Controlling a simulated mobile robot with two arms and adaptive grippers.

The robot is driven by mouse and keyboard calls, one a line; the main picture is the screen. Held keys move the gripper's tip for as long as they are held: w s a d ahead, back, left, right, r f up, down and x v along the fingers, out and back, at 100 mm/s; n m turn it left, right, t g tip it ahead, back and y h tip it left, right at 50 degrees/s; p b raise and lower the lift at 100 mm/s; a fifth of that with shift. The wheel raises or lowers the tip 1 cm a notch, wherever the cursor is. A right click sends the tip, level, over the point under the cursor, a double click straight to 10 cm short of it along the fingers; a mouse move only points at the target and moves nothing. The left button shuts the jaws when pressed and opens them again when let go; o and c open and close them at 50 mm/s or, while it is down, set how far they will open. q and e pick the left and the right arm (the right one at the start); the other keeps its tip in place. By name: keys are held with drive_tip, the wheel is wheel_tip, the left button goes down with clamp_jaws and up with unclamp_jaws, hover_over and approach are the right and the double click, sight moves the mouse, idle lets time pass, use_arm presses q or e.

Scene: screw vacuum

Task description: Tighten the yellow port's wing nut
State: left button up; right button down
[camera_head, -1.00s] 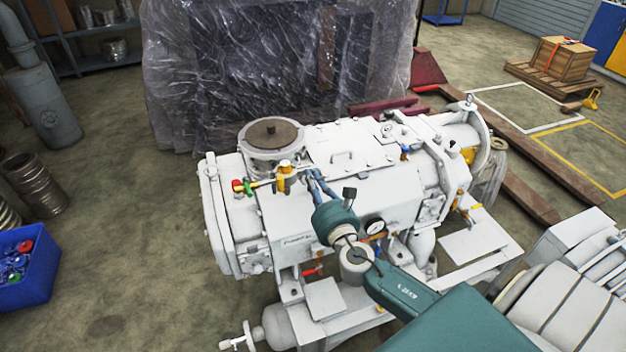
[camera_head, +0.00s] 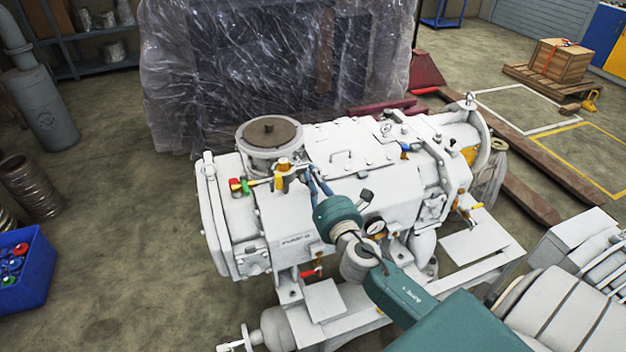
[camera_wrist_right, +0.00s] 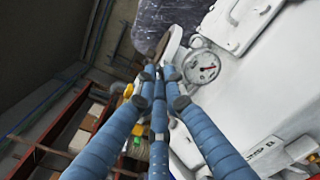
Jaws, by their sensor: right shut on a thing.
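The white vacuum machine (camera_head: 290,230) fills the middle of the head view. The yellow port (camera_head: 282,178) stands on its top left, beside the round flange. A bit of yellow also shows beside the fingertips in the right wrist view (camera_wrist_right: 128,91). My right gripper (camera_head: 308,173) has its blue fingers drawn together just right of the yellow port. In the right wrist view the fingertips (camera_wrist_right: 158,76) meet closely around a small part, the wing nut, which they mostly hide. My left gripper is not in view.
A round flange with a brown cap (camera_head: 270,132) rises behind the port. Red and green fittings (camera_head: 240,186) sit to its left. A blue bin (camera_head: 25,270) stands on the floor at left.

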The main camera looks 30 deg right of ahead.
drive_tip(key=shift+s+d+f+m+b, duration=0.1)
drive_tip(key=shift+f+m, duration=0.1)
drive_tip(key=shift+m, duration=2.7)
drive_tip(key=shift+w+d+f+m+b, duration=0.15)
drive_tip(key=shift+f+m, duration=0.1)
drive_tip(key=shift+m, duration=2.65)
drive_tip(key=shift+s+d+f+m+b, duration=0.1)
drive_tip(key=shift+s+f+m, duration=0.1)
drive_tip(key=shift+m, duration=2.7)
drive_tip(key=c, duration=1.8)
unclamp_jaws()
drive_tip(key=shift+s, duration=0.1)
